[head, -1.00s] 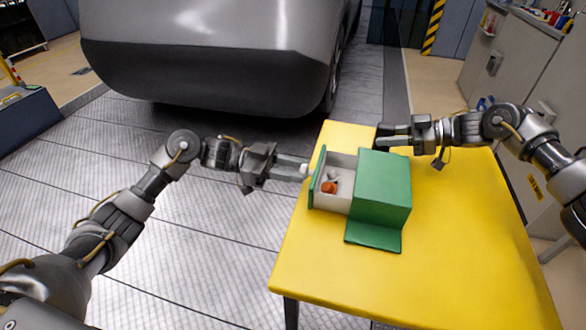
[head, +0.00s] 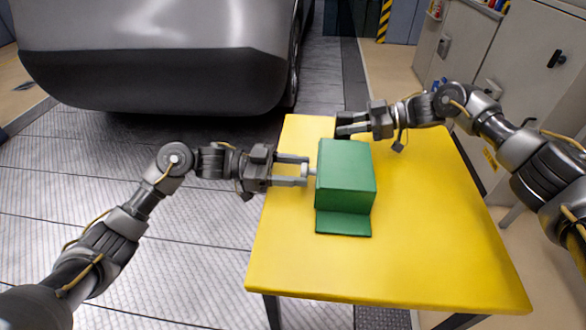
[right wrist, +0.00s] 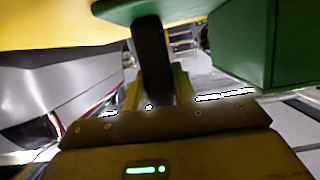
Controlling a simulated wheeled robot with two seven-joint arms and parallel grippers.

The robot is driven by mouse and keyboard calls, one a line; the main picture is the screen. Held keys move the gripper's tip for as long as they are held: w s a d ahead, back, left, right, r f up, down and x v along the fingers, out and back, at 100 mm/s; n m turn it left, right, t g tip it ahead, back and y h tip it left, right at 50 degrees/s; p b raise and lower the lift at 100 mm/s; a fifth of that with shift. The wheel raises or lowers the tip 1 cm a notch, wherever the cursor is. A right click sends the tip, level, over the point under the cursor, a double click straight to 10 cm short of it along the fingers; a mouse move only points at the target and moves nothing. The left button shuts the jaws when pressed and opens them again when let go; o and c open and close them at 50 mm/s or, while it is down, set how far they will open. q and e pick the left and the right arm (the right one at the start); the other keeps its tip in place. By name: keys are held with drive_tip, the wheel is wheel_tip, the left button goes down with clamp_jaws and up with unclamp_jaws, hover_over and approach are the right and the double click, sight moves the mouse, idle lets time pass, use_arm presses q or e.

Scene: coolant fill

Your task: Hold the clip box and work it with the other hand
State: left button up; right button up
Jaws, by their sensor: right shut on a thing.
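The green clip box (head: 346,175) stands on the yellow table, with a flat green flange (head: 343,222) at its near side. Its drawer is shut, so the inside is hidden. A small pale knob (head: 312,171) sticks out from its left face. My left gripper (head: 304,171) is open at the left face, its fingers apart above and below the knob. My right gripper (head: 346,125) is at the far side of the box. In the right wrist view it is shut on a dark upright piece (right wrist: 152,55) under a green flange; the green box (right wrist: 240,45) shows at the right.
The yellow table (head: 430,240) is bare to the right of and in front of the box. A grey car (head: 150,70) stands behind at the left. A grey cabinet (head: 500,60) stands at the back right.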

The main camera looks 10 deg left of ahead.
use_arm(q)
drive_tip(key=shift+a, duration=0.15)
use_arm(e)
drive_tip(key=shift+d, duration=0.1)
use_arm(q)
drive_tip(key=a, duration=1.1)
drive_tip(key=shift+a, duration=0.4)
use_arm(e)
drive_tip(key=o, duration=1)
drive_tip(key=shift+c, duration=0.2)
